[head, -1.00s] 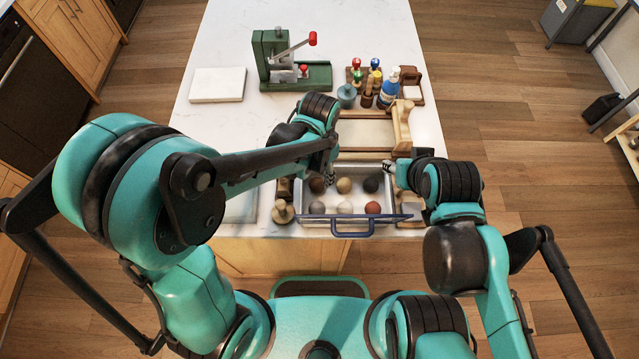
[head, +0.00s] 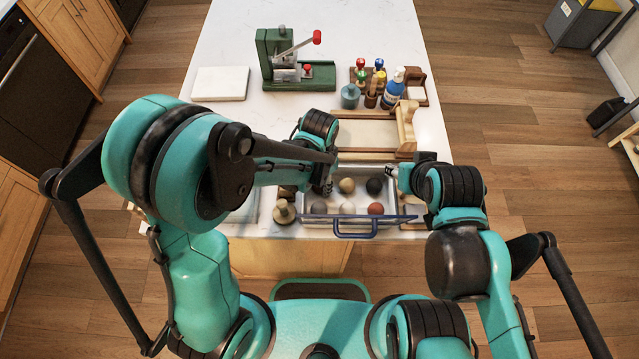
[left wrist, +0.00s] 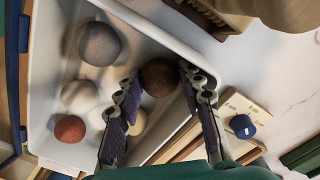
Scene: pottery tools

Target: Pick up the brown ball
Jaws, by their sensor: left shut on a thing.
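The brown ball (left wrist: 159,77) is between the purple-padded fingers of my left gripper (left wrist: 157,80) in the left wrist view. The gripper is shut on it, over the white tray (left wrist: 46,62); I cannot tell whether the ball touches the tray floor. In the head view my left gripper (head: 327,187) is at the tray's back left and mostly hides the ball. My right gripper (head: 391,172) hangs at the tray's right edge, apart from the balls; its finger opening is too small to tell.
The tray also holds a tan ball (head: 347,185), a dark ball (head: 374,186), a grey ball (head: 319,207), a whitish ball (head: 347,208) and a red ball (head: 376,208). A blue handle (head: 370,233) is at its front. A wooden stamp (head: 284,212) stands left.

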